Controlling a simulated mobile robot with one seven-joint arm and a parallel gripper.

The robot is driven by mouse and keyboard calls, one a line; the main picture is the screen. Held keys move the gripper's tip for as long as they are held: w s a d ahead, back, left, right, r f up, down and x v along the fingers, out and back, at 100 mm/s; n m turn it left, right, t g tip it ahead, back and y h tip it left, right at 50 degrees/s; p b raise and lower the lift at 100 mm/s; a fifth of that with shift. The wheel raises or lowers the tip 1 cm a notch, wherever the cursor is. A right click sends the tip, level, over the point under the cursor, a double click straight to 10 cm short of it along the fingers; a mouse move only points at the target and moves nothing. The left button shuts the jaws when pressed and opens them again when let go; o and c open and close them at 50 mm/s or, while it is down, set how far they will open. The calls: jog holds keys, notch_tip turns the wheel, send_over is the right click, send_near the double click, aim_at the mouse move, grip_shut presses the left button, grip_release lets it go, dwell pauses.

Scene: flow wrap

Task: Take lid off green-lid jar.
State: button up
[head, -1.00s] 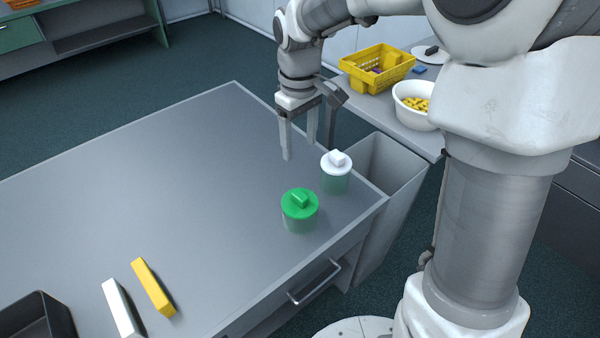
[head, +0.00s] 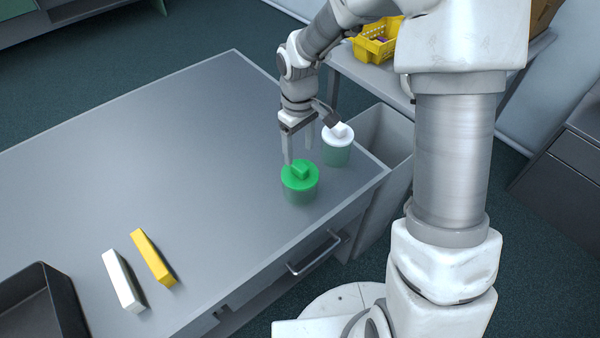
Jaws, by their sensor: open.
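The green-lid jar (head: 299,190) stands upright on the grey table near its right edge. Its green lid (head: 300,175) with a block-shaped knob sits on top of it. The white-lid jar (head: 336,150) stands just behind it to the right, its lid on. My gripper (head: 299,157) points down with its fingers apart and nothing between them. It is just behind and above the green lid in the head view. One fingertip lies close to the lid's far edge; I cannot tell whether they touch.
A white block (head: 123,281) and a yellow block (head: 153,259) lie at the front left of the grey table (head: 170,160). A dark tray (head: 68,300) is at the lower left. A grey bin (head: 385,140) stands beyond the right edge. The table's middle is clear.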

aim_at(300, 165)
notch_tip(300, 165, down, 5)
jog(key=shift+d+f, duration=0.1)
dwell(0.3)
grip_shut()
